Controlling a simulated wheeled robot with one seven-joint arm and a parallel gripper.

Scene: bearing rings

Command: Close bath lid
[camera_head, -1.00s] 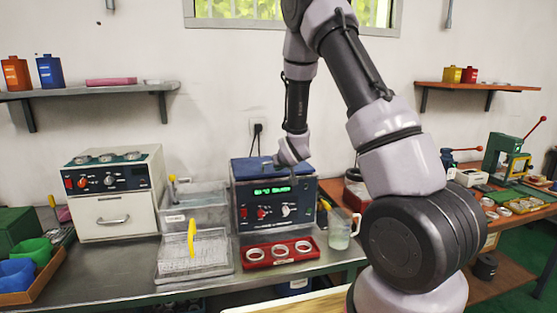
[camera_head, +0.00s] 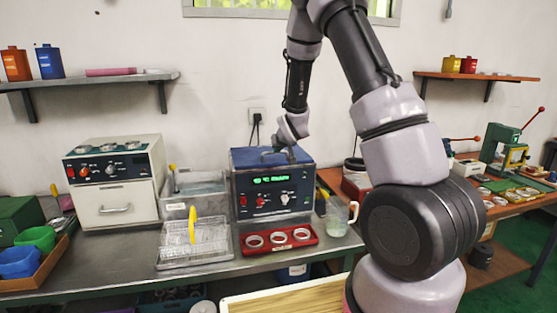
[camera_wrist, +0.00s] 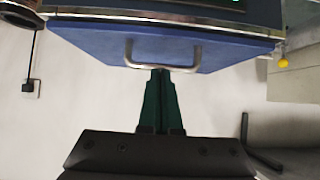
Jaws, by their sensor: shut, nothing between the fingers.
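The bath (camera_head: 272,198) is a blue box with a green display and knobs on its front. Its blue lid (camera_head: 240,156) lies over the top and looks flat or nearly so; I cannot tell whether it is fully seated. In the wrist view the lid (camera_wrist: 90,37) shows its metal loop handle (camera_wrist: 163,67). My gripper (camera_head: 292,158) is over the lid's right part in the head view. In the wrist view my gripper (camera_wrist: 160,72) is shut and empty, its fingertips at the handle bar; I cannot tell whether they touch.
A red tray (camera_head: 280,242) with three rings stands before the bath. A wire basket (camera_head: 195,243) with a yellow handle and a clear tank (camera_head: 190,192) are to its left. A clear jug (camera_head: 338,217) stands at the right. A white oven (camera_head: 115,185) is further left.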

